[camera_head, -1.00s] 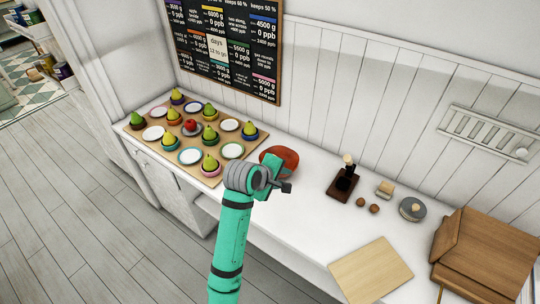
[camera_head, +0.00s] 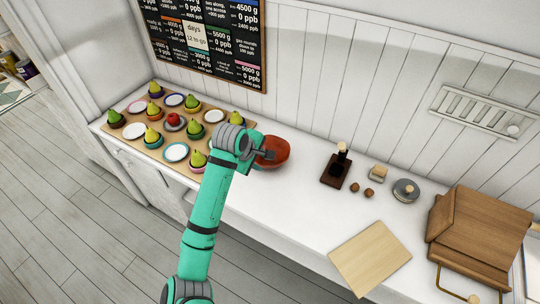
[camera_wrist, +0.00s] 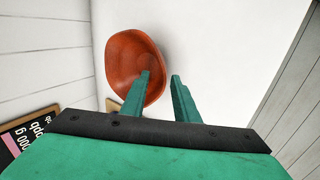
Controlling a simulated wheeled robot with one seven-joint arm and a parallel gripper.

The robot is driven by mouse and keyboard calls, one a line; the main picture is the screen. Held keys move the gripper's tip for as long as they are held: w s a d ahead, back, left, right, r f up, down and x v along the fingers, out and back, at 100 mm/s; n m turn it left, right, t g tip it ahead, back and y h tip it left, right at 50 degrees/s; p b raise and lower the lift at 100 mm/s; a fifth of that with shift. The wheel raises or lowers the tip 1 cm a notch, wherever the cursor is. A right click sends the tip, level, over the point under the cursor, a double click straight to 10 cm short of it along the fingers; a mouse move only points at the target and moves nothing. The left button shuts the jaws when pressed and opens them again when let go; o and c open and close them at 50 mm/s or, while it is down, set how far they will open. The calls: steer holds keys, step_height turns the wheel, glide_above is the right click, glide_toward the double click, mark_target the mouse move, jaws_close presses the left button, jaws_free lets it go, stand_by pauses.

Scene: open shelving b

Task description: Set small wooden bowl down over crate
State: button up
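The small wooden bowl (camera_head: 277,150) is reddish brown and sits near the back of the white counter, just right of the fruit board. It also shows in the wrist view (camera_wrist: 128,62), with its hollow facing the camera. My gripper (camera_head: 266,154) is at the bowl. In the wrist view, its two fingers (camera_wrist: 160,75) are apart, one overlapping the bowl and the other just outside its right rim. A gap shows between the fingers and the rim; contact is not clear. A brown wooden box (camera_head: 475,235) stands at the right; I cannot tell if it is the crate.
A board (camera_head: 122,112) with pears and plates lies left of the bowl. A dark grinder-like item (camera_head: 336,168), small brown balls (camera_head: 362,190) and a grey round tin (camera_head: 405,190) stand to the right. A pale cutting board (camera_head: 370,258) lies in front.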

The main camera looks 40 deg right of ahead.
mark_target(262, 164)
steer(key=shift+w+a+x, duration=0.1)
steer(key=shift+a+x, duration=0.05)
steer(key=shift+x, duration=1.05)
steer(key=shift+w+a+x, duration=0.1)
steer(key=shift+x, duration=1.1)
steer(key=shift+s, duration=0.15)
jaws_close()
steer(key=shift+r, duration=0.55)
step_height(262, 164, up, 2)
steer(key=shift+r, duration=0.2)
steer(key=s+a+r, duration=0.9)
steer(key=s, duration=0.1)
steer(key=shift+s+r, duration=0.25)
steer(key=shift+s, duration=0.05)
